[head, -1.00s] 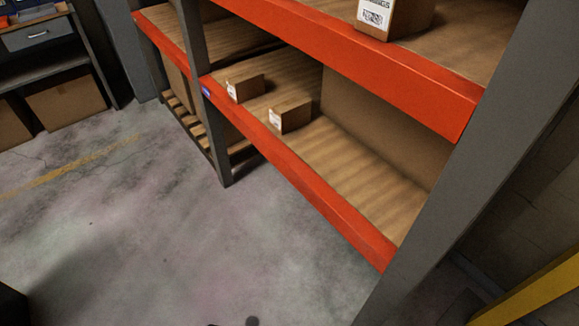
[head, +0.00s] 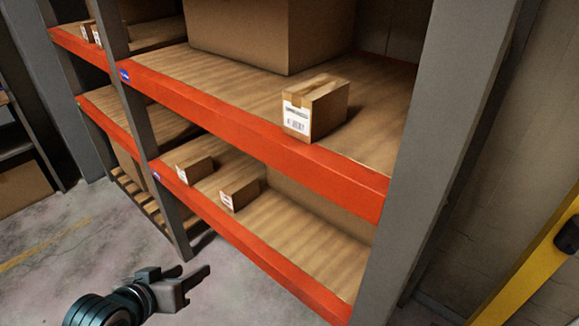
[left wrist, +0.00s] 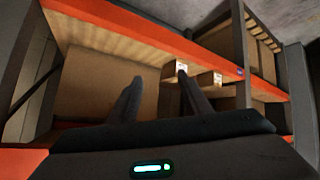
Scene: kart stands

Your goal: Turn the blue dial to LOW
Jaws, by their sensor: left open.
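I see no blue dial in either view. My left gripper (head: 196,281) is in the lower part of the head view, in front of the lower shelf, with its fingers apart and nothing between them. In the left wrist view, the open fingers (left wrist: 158,82) point toward the rack, with its shelves and boxes beyond them. My right gripper is in neither view.
A rack with orange beams (head: 260,125) and grey posts (head: 440,130) fills the middle. A small box (head: 316,108) sits on its upper shelf, smaller boxes (head: 240,192) below. A yellow post (head: 535,265) with a black part stands right. Concrete floor (head: 60,270) is clear at left.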

